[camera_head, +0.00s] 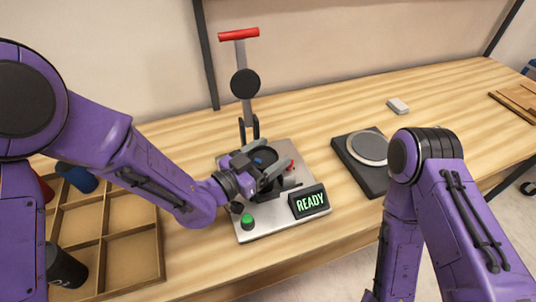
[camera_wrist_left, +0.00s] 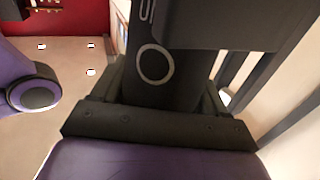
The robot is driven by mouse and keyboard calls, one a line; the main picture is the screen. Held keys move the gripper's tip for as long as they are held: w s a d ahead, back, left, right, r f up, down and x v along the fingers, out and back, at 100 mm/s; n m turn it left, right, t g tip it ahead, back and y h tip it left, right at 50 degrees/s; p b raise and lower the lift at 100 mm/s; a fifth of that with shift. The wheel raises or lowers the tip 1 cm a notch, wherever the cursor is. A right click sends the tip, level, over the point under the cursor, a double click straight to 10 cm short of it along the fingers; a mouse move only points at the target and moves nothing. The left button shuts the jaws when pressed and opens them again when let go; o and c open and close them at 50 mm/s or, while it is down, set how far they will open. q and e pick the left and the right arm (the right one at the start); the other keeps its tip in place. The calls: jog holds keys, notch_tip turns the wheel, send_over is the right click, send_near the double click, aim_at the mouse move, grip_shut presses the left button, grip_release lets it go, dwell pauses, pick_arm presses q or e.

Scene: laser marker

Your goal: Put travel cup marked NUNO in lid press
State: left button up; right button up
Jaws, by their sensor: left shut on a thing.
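The lid press (camera_head: 287,223) has a pale metal base, a raised lever with a red handle (camera_head: 239,34), a green button and a screen reading READY. My left gripper (camera_head: 268,168) is over the press base, shut on a dark cup. In the left wrist view the black cup (camera_wrist_left: 172,85) stands between the dark fingers (camera_wrist_left: 155,110). A pale letter O shows on it, with another letter partly cut off above; the full name cannot be read. In the head view the gripper mostly hides the cup, and whether it touches the press is unclear. My right gripper is out of view.
A wooden tray with compartments (camera_head: 103,215) stands at the left, holding a blue cup (camera_head: 76,178), a black cup (camera_head: 66,268) and a partly hidden red one. A black device with a round plate (camera_head: 366,147) and a small pale block (camera_head: 398,105) are to the right.

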pick_arm(q)
jog(key=shift+s, duration=0.1)
jog(key=o, duration=0.7)
jog(key=shift+f, duration=0.1)
jog(key=shift+a+r, duration=0.15)
jog(key=shift+r, duration=0.05)
jog(key=p+v, duration=0.3)
jog(key=v, duration=0.8)
jog(key=shift+s+a, duration=0.3)
